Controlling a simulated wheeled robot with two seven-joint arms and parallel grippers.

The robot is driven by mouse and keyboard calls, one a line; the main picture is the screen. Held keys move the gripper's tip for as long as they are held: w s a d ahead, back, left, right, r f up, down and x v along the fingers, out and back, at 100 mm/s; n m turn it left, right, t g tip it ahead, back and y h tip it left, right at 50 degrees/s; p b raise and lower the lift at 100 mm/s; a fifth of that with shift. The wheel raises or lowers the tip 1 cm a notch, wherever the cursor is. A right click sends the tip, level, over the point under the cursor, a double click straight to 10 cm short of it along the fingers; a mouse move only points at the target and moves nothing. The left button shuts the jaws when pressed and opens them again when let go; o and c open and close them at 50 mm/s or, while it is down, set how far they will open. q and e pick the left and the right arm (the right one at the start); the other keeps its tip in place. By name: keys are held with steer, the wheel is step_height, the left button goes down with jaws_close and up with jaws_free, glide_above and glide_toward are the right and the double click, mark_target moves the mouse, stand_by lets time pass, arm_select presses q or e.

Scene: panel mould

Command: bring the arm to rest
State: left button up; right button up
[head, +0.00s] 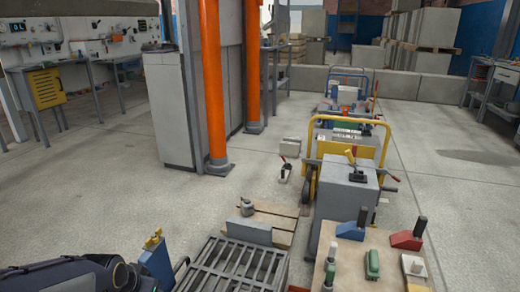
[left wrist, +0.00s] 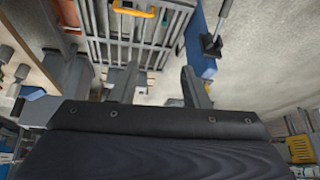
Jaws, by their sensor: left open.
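My left arm (head: 75,275) shows at the bottom left of the head view, dark and low; its fingers are not visible there. In the left wrist view my left gripper (left wrist: 158,80) has its two grey fingers spread apart, with nothing held between them. A dark metal grate (left wrist: 135,50) lies beyond the fingertips, with pale floor beside it. My right arm and right gripper do not show in either view.
The grate (head: 232,268) lies right of my left arm, next to a blue block (head: 157,262) with a yellow top. A board (head: 385,250) with coloured handled tools is at bottom right. A grey cabinet (head: 345,195) and yellow-framed cart stand behind. Floor at left centre is clear.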

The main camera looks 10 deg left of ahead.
arm_select(q)
steer(key=s+d+r+h+p, duration=0.1)
steer(key=s+d+r+h, duration=0.25)
steer(key=s+d, duration=0.35)
steer(key=s+d+r+h, duration=0.2)
steer(key=s+d+r, duration=0.3)
steer(key=d, duration=0.4)
step_height(320, 180, up, 34)
steer(key=p, duration=3.4)
steer(key=shift+n+y+p, duration=0.35)
steer(key=shift+n, duration=0.05)
steer(key=shift+a, duration=0.1)
